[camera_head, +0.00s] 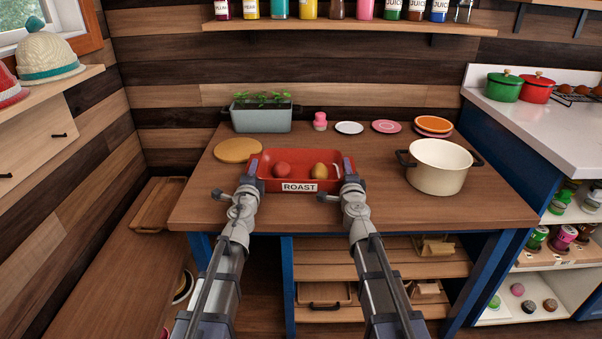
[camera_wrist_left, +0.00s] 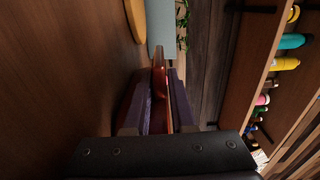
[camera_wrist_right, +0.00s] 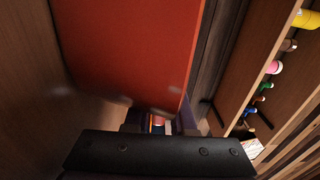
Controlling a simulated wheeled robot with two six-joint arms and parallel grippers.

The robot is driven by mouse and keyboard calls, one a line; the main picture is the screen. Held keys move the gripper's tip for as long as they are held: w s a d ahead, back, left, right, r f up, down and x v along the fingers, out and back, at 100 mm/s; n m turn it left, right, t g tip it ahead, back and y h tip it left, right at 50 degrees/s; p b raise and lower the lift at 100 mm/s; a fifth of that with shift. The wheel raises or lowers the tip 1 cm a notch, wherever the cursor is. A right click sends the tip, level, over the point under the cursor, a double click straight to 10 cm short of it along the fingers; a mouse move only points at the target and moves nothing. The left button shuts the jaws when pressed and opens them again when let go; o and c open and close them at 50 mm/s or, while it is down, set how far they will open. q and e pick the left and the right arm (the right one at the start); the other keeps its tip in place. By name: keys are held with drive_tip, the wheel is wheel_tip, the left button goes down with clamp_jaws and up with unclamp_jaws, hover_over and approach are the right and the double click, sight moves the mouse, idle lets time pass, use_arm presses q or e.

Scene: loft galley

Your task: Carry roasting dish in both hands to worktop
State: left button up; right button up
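The red roasting dish (camera_head: 300,160), labelled ROAST at the front, is level over the wooden table (camera_head: 390,212). It holds a reddish round item (camera_head: 282,169) and a yellow-brown one (camera_head: 320,171). I cannot tell whether its base touches the wood. My left gripper (camera_head: 253,168) is at the dish's left end; in the left wrist view its fingers (camera_wrist_left: 160,100) are closed on both sides of a thin red edge. My right gripper (camera_head: 348,168) is at the right end; the right wrist view shows the dish (camera_wrist_right: 130,45) close up, with red-orange between the fingers (camera_wrist_right: 158,123).
A cream pot (camera_head: 438,172) stands right of the dish. A round board (camera_head: 238,150), a planter (camera_head: 262,118), a pink item and several plates (camera_head: 386,126) lie behind. A white counter (camera_head: 560,125) with green and red pots is at right. The table front is clear.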

use_arm(q)
clamp_jaws()
use_arm(e)
clamp_jaws()
idle(0.7)
